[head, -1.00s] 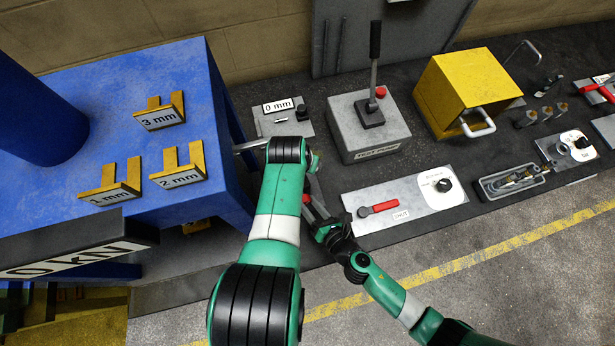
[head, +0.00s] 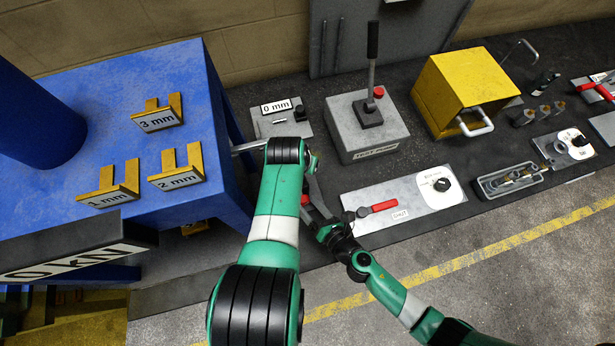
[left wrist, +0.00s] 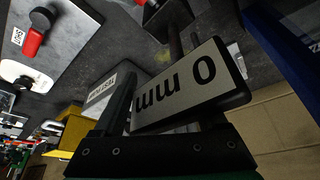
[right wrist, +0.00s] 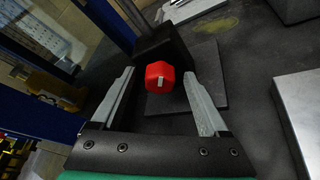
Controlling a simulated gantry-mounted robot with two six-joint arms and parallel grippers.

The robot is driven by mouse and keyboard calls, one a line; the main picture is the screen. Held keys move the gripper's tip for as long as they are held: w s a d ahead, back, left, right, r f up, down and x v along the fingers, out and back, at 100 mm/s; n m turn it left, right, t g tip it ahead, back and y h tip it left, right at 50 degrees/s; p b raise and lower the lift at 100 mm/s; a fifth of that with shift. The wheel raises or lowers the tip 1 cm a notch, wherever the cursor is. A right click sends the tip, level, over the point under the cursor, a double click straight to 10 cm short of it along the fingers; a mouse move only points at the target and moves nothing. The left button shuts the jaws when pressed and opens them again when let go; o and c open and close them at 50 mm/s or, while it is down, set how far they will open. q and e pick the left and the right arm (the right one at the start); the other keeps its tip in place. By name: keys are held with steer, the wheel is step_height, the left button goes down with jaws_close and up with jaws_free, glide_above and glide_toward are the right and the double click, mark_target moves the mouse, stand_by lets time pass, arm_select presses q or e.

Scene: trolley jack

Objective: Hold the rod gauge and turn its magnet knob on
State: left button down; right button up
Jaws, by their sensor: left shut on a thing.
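The rod gauge shows in the head view as a thin grey rod (head: 249,146) reaching left from behind my left wrist. My left gripper (left wrist: 160,78) is shut on the rod gauge; the grip itself is mostly hidden, in the left wrist view partly by a "0 mm" plate (left wrist: 183,87). The red magnet knob (right wrist: 160,77) sits on a black block (right wrist: 164,45) in the right wrist view. My right gripper (right wrist: 158,88) is open, one finger on each side of the knob; contact cannot be told. It also shows in the head view (head: 310,190).
The blue jack table (head: 110,95) with yellow brackets stands on the left. A grey test pump (head: 368,130) is behind my grippers. A panel with a red lever (head: 378,208) lies to the right of my right gripper. A yellow box (head: 465,92) stands farther right.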

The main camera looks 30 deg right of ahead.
steer(key=shift+s, duration=0.1)
steer(key=v, duration=1.2)
steer(key=d+n+g+h, duration=0.1)
steer(key=d+n+h, duration=0.1)
steer(key=d+h, duration=0.3)
steer(key=a+n+y, duration=0.2)
steer(key=a, duration=0.6)
steer(key=x, duration=0.8)
steer(key=r+x, duration=0.1)
steer(key=x, duration=0.3)
steer(key=shift+w+d, duration=0.1)
steer(key=shift+w, duration=0.5)
